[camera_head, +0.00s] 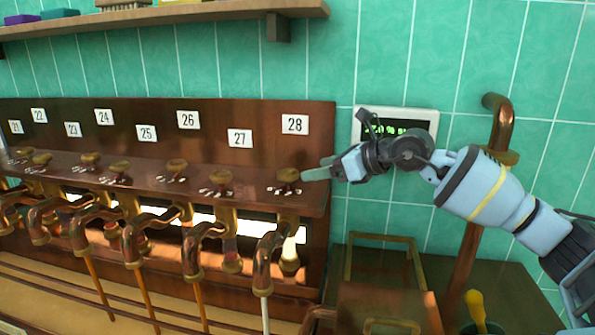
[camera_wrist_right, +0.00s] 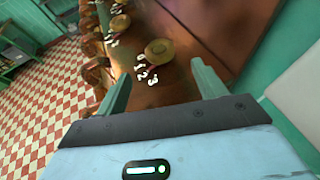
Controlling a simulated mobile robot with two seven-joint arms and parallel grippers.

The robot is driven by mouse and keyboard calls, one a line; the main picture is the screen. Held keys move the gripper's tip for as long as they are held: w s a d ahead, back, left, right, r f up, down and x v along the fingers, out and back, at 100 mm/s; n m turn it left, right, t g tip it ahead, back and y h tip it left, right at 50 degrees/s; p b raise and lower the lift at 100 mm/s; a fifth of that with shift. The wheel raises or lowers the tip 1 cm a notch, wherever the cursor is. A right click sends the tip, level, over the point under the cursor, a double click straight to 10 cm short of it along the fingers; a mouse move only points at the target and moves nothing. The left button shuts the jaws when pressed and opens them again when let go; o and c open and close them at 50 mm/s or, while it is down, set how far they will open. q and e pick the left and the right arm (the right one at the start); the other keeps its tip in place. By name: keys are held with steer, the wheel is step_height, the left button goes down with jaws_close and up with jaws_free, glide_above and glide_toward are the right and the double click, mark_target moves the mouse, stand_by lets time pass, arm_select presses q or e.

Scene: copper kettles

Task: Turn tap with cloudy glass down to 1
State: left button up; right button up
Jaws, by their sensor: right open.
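A row of copper taps with brass knobs runs along a dark copper panel. The tap under plate 28 (camera_head: 271,250) is at the right end. A pale, cloudy-looking glass (camera_head: 290,250) shows behind it, and a whitish stream or rod hangs from its spout. Its knob (camera_head: 288,174) sits on the ledge above, by white digits. My right gripper (camera_head: 318,172) is open and empty, its fingertips just right of that knob. In the right wrist view a brass knob (camera_wrist_right: 158,52) with digits 1, 2 and 3 lies ahead between the open fingers (camera_wrist_right: 160,88), apparently untouched. My left gripper is not in view.
Other taps (camera_head: 205,245) stand close on the left, some with orange streams. A wall display (camera_head: 398,122) is behind my right wrist. A copper pipe (camera_head: 497,120) rises at the right. A wooden shelf (camera_head: 200,12) is above.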

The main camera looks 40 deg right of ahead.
mark_target(295, 173)
steer(key=p+x, duration=0.1)
steer(key=x, duration=0.4)
steer(key=shift+w+a, duration=0.2)
steer(key=shift+w, duration=0.1)
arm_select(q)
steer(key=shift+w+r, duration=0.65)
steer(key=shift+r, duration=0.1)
arm_select(e)
steer(key=shift+w+a+f, duration=0.15)
steer(key=shift+w+f, duration=0.1)
steer(key=shift+w, duration=0.25)
